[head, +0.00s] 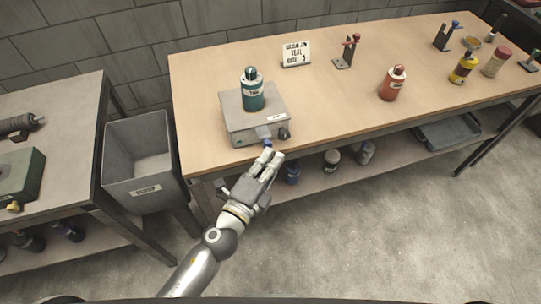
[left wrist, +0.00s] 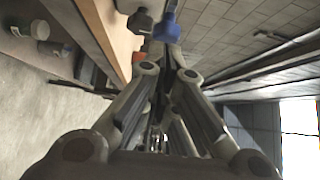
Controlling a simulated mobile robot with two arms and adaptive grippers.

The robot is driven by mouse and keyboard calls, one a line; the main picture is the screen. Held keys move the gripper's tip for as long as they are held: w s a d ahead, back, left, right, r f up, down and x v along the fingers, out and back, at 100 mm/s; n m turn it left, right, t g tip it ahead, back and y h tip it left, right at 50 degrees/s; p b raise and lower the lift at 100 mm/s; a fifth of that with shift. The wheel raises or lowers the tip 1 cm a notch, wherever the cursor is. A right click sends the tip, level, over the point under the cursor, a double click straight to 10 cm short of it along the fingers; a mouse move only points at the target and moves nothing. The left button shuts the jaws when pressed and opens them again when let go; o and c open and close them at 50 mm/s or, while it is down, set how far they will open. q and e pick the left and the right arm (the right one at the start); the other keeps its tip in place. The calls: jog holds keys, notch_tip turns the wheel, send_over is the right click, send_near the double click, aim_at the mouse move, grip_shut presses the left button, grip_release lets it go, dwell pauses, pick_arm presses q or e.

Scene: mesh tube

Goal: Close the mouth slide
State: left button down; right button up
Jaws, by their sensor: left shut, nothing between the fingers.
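A grey metal box (head: 238,118) sits at the front left of the wooden bench, with a dark green bottle (head: 253,92) on top. A small grey plate with a blue tab (head: 267,143) sticks out of its front, beside a dark knob (head: 284,133). I take the blue tab for the mouth slide's handle; how far the slide is open cannot be told. My left gripper (head: 270,156) is shut and empty, its fingertips just in front of and below the tab. In the left wrist view the blue tab (left wrist: 167,26) shows just beyond the fingertips; contact is unclear.
A red bottle (head: 392,84), a sign card (head: 296,54) and a small red-topped stand (head: 347,52) are farther along the bench. A grey bin (head: 139,165) stands left of it. Bare floor lies in front.

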aim_at(266, 141)
dwell(0.3)
pick_arm(q)
jog(key=w, duration=0.1)
jog(key=w+a, duration=0.1)
jog(key=w, duration=0.1)
jog(key=shift+w+a+r, duration=0.1)
jog(key=shift+w, duration=0.15)
dwell(0.3)
